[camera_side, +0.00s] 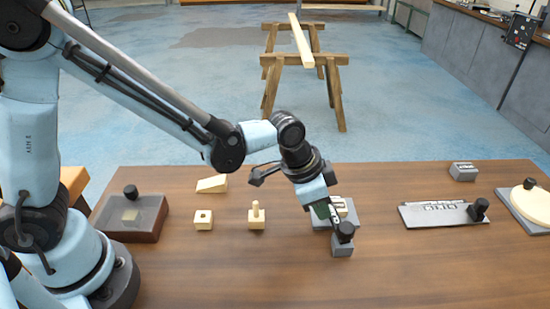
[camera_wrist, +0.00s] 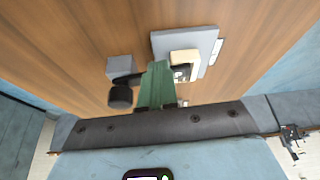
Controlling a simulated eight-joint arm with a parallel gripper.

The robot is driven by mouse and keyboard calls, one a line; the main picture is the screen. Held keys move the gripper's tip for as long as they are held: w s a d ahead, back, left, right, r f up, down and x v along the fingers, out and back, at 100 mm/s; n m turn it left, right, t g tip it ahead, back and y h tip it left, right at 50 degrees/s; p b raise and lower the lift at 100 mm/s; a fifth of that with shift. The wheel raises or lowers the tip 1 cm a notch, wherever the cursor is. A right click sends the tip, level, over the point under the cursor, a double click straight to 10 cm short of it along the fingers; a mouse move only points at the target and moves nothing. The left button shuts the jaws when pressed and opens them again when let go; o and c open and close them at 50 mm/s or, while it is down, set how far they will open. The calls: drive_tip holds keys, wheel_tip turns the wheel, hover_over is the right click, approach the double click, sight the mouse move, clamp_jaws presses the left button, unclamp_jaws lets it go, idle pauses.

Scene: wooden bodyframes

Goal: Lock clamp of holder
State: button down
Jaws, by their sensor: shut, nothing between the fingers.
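The holder (camera_wrist: 211,45) is a grey plate with a pale wooden block (camera_wrist: 184,57) on it. In the side view the holder (camera_side: 352,217) is partly hidden behind my gripper. A dark lever with a round black knob (camera_wrist: 120,97) runs beside a small grey block (camera_wrist: 118,67). In the side view the black knob (camera_side: 345,229) stands in front of the holder, above a grey block (camera_side: 341,250). My gripper (camera_side: 328,213) points down at the holder with its green fingers shut and empty. In the wrist view the fingers (camera_wrist: 158,75) overlap the lever; I cannot tell whether they touch.
Several wooden pieces lie to the left, including a pegged block (camera_side: 256,217) and a wedge (camera_side: 212,184). A dark box with a knob (camera_side: 133,217) stands at far left. A grey plate (camera_side: 430,215) with a black knob lies to the right. The front table is clear.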

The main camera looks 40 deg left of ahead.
drive_tip(key=shift+w, duration=0.35)
drive_tip(key=shift+s, duration=0.1)
idle(0.5)
drive_tip(key=shift+s+a, duration=0.2)
drive_tip(key=shift+s, duration=0.05)
drive_tip(key=s+a, duration=0.2)
drive_tip(key=shift+s+a+r, duration=0.2)
drive_tip(key=shift+s+r, duration=0.1)
drive_tip(key=shift+r, duration=0.05)
drive_tip(key=v, duration=0.9)
drive_tip(key=shift+r, duration=0.15)
drive_tip(key=s+a+r+n+t+y, duration=0.1)
drive_tip(key=s+a+n+t+y, duration=0.1)
drive_tip(key=a+n, duration=0.6)
drive_tip(key=s+a+t, duration=0.1)
drive_tip(key=s+a, duration=0.1)
drive_tip(key=a, duration=0.4)
drive_tip(key=shift+s+a+t+y, duration=0.3)
drive_tip(key=shift+s+t+y, duration=0.05)
drive_tip(key=shift+t+y, duration=0.05)
